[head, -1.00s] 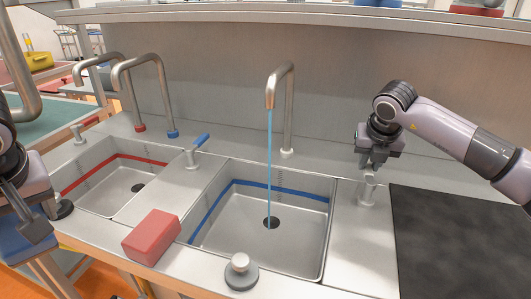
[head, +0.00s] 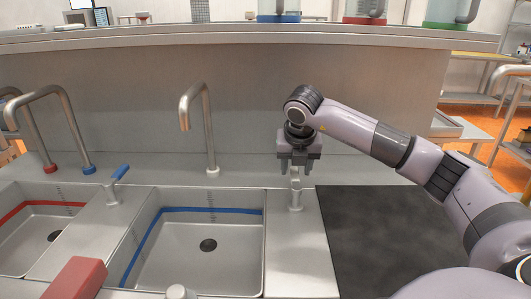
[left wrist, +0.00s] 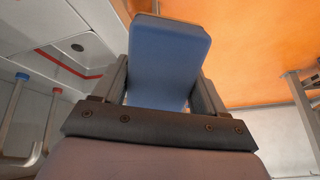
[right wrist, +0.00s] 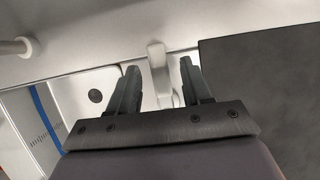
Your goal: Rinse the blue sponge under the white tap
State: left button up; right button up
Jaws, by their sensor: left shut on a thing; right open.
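The white tap (head: 212,125), with a white ring at its base, stands behind the blue-banded basin (head: 235,245). No water shows under its spout. Its grey lever (head: 296,190) stands on the counter right of that basin. My right gripper (head: 295,170) is open at the lever's top; in the right wrist view the lever (right wrist: 158,72) shows between the two apart fingers (right wrist: 160,68). The blue sponge (left wrist: 168,55) is clamped between the fingers of my left gripper (left wrist: 163,85) in the left wrist view. My left gripper is outside the head view.
A red sponge-like block (head: 75,279) lies on the counter front between the basins. A red-banded basin (head: 30,235) is at left. Blue-ringed and red-ringed taps (head: 72,120) stand behind it. A blue-handled lever (head: 116,185) stands between the basins. A dark mat (head: 385,240) lies right.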

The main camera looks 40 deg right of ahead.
aim_at(297, 184)
jog(key=v, duration=1.1)
jog(key=shift+s+a, duration=0.1)
jog(key=shift+s, duration=0.05)
